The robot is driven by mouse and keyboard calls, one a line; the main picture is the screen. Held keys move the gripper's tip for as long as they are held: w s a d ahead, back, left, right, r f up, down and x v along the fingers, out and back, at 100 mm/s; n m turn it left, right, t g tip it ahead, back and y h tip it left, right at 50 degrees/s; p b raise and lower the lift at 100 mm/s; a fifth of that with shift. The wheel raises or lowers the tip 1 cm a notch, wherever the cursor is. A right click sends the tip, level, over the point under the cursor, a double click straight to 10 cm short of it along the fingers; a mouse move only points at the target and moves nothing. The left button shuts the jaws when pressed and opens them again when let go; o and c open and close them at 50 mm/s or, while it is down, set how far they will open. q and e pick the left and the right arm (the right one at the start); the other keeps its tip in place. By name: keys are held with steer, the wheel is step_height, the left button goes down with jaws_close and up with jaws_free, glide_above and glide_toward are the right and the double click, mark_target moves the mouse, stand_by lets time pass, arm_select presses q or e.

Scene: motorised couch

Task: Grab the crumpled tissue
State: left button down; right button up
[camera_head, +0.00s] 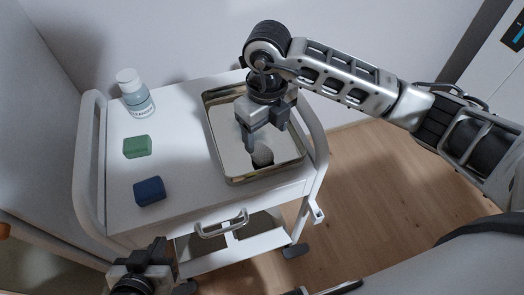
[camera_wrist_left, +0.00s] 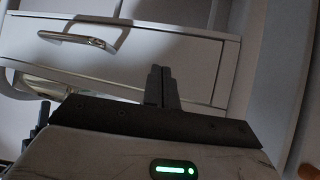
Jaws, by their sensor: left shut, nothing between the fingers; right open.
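The crumpled tissue (camera_head: 263,156) is a small greyish ball in the metal tray (camera_head: 228,177), near the tray's front end. My right gripper (camera_head: 265,137) is over the tray, open and pointing down. Its fingers are just behind and above the tissue; I cannot tell whether they touch it. My left gripper (camera_head: 150,258) is low at the bottom edge of the head view, in front of the cart. In the left wrist view the left fingers (camera_wrist_left: 161,85) are together and empty, facing the cart's drawer front.
The tray stands on a white cart (camera_head: 185,198) with raised side rails. The drawer (camera_wrist_left: 140,55) has a metal handle (camera_wrist_left: 78,40). Wooden floor is clear at right.

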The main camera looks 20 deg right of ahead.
mark_target(263, 149)
steer(key=f, duration=0.4)
steer(key=f+p, duration=0.1)
steer(key=f, duration=0.1)
steer(key=shift+w+a+f, duration=0.15)
steer(key=shift+a+f, duration=0.05)
steer(key=shift+a, duration=0.1)
steer(key=c, duration=1)
